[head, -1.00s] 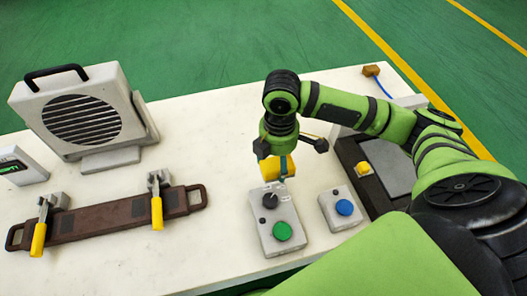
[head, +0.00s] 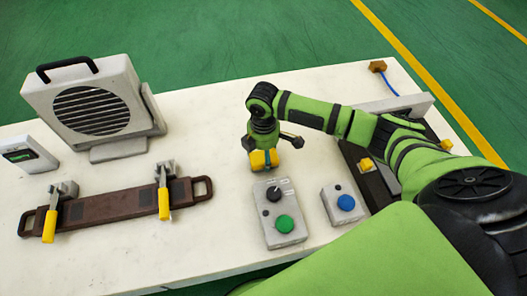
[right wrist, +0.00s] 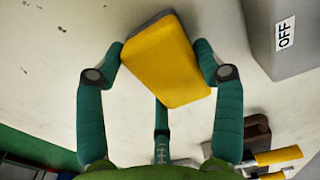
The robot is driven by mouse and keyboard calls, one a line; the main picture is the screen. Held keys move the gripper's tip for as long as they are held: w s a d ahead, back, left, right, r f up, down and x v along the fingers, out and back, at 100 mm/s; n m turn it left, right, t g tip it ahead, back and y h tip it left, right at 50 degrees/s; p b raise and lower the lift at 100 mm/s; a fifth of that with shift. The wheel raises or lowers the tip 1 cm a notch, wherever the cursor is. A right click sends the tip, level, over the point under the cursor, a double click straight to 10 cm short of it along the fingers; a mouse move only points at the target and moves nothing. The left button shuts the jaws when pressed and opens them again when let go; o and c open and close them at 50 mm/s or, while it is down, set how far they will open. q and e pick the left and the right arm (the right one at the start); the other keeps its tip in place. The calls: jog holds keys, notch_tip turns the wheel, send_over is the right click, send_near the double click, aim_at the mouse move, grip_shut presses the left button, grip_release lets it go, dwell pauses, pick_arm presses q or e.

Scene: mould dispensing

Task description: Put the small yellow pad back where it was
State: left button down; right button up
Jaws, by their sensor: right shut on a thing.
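The small yellow pad (head: 259,161) is a yellow block with a grey edge. It also shows large in the right wrist view (right wrist: 168,66), slightly tilted there. My right gripper (head: 264,152) is shut on it, with green fingers on either side of the pad in the right wrist view (right wrist: 160,60). The pad is over white tabletop just behind the grey control box (head: 281,222) with the black knob and green button. I cannot tell whether it touches the table. My left gripper is not in view.
A box with a blue button (head: 345,204) stands right of the control box. A dark fixture with a yellow block (head: 367,164) lies beyond, partly behind my right arm. At left are a brown clamped bar (head: 115,206) and a grilled grey unit (head: 92,108). The table's middle (head: 210,130) is clear.

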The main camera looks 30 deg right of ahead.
aim_at(263, 153)
jog(key=o, duration=1)
jog(key=shift+f, duration=0.1)
notch_tip(263, 153, up, 12)
jog(key=shift+r+b, duration=0.2)
jog(key=shift+b, duration=0.4)
